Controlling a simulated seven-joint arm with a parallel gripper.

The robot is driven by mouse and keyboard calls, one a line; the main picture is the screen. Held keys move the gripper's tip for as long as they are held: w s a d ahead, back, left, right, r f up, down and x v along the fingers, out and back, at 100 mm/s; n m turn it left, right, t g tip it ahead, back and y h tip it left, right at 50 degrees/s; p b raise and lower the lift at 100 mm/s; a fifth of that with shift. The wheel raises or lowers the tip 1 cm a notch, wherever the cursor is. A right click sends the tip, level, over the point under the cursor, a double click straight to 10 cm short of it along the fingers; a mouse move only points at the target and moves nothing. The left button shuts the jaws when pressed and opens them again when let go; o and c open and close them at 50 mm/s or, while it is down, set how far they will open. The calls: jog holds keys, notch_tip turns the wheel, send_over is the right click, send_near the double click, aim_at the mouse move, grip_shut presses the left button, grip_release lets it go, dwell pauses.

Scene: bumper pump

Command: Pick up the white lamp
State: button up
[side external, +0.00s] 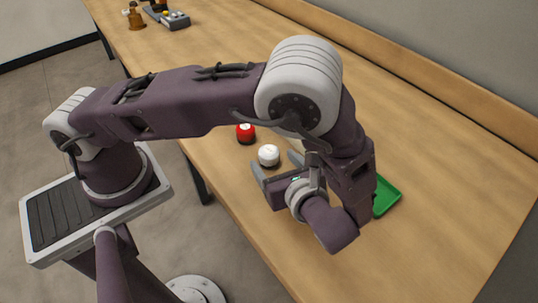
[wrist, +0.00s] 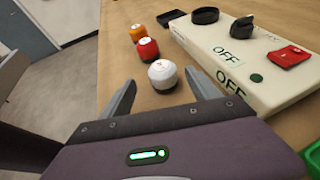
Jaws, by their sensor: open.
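The white lamp (side external: 269,154) is a small white dome on a dark base, standing upright on the wooden table. In the wrist view the white lamp (wrist: 163,73) appears between and just beyond the fingertips. My gripper (side external: 274,169) is open and empty, its fingers pointing toward the lamp. In the wrist view my gripper (wrist: 160,85) has one finger on each side of the lamp's line. I cannot tell whether either finger touches it.
A red lamp (wrist: 148,49) and an orange lamp (wrist: 138,33) stand behind the white one. A cream panel (wrist: 240,60) marked OFF, with a black knob and red switch, lies close on the right. A green tray (side external: 386,196) is right of my gripper.

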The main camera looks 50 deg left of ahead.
aim_at(273, 160)
jog(key=x, duration=0.4)
jog(key=shift+w+d+f, duration=0.1)
jog(key=shift+w+f, duration=0.1)
jog(key=shift+f, duration=0.1)
jog(key=c, duration=1.5)
